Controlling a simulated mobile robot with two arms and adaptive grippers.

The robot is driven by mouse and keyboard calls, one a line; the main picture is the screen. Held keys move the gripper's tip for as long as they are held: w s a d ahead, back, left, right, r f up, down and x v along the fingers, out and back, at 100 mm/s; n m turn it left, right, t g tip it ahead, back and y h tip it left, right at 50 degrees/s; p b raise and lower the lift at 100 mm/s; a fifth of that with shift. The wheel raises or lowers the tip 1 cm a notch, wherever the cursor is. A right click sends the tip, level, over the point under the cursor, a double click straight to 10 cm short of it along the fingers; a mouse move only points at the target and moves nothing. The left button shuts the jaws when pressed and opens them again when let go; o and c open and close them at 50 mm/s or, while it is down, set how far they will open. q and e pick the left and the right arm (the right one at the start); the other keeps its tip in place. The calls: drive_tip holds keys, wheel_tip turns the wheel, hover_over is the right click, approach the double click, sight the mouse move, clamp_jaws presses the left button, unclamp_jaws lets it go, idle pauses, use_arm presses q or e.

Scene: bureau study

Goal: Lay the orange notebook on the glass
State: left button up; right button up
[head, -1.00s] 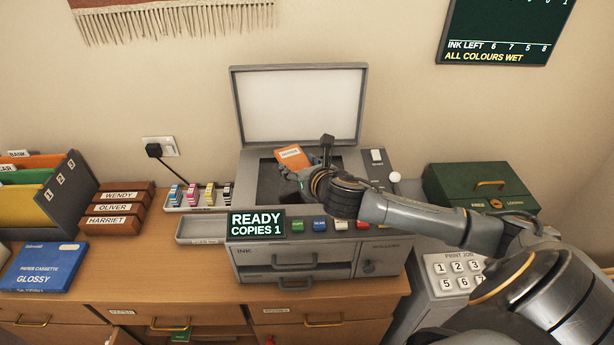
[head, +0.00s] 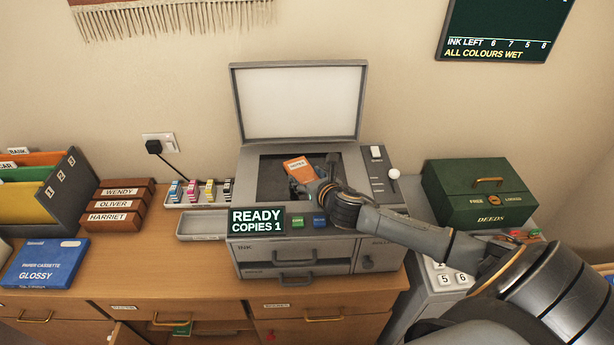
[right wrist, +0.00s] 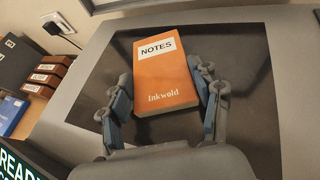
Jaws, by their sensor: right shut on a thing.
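The orange notebook (head: 299,168) is over the dark glass of the copier. In the right wrist view the orange notebook (right wrist: 165,75) shows its "NOTES" label facing up. My right gripper (right wrist: 165,105) is shut on it, with a blue-padded finger at each long side. In the head view my right gripper (head: 318,183) reaches over the copier from the right. The glass (head: 270,178) is dark and bare around the notebook, and it also shows in the right wrist view (right wrist: 245,95). I cannot tell whether the notebook touches the glass. My left gripper is not in view.
The copier lid (head: 300,103) stands open behind the glass. Ink cartridges (head: 208,190) sit in a tray to the left. The READY display (head: 256,221) stands at the copier's front. A green deeds box (head: 478,196) is at the right.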

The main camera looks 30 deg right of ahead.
drive_tip(key=o, duration=1.2)
drive_tip(key=shift+f, duration=0.1)
drive_tip(key=shift+c, duration=0.2)
drive_tip(key=shift+r, duration=0.2)
drive_tip(key=b+v, duration=0.1)
drive_tip(key=v, duration=0.9)
drive_tip(key=shift+s, duration=0.45)
drive_tip(key=shift+s+a+r, duration=0.15)
drive_tip(key=shift+s+r, duration=0.2)
drive_tip(key=shift+s, duration=0.15)
drive_tip(key=shift+f, duration=0.1)
